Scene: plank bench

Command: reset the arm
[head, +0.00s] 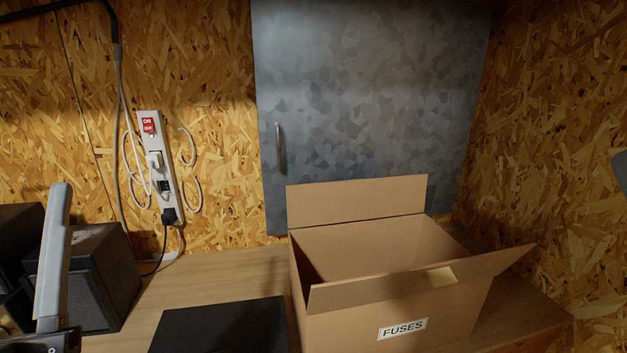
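A grey upright bar on a black mount, which looks like part of my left gripper (54,255), stands at the lower left edge of the head view. It is in front of a black box-shaped speaker or case. Only one finger-like piece shows, so I cannot see whether the gripper is open or shut. Nothing is visibly held. A small dark grey piece at the right edge may be part of my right arm; no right gripper fingers show.
An open cardboard box (350,310) labelled FUSES stands on the wooden bench (220,268), flaps spread. A dark flat panel (222,325) lies left of it. Black cases (100,275) stand at left. A power strip (157,165) with cables and a grey metal cabinet (370,90) are behind.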

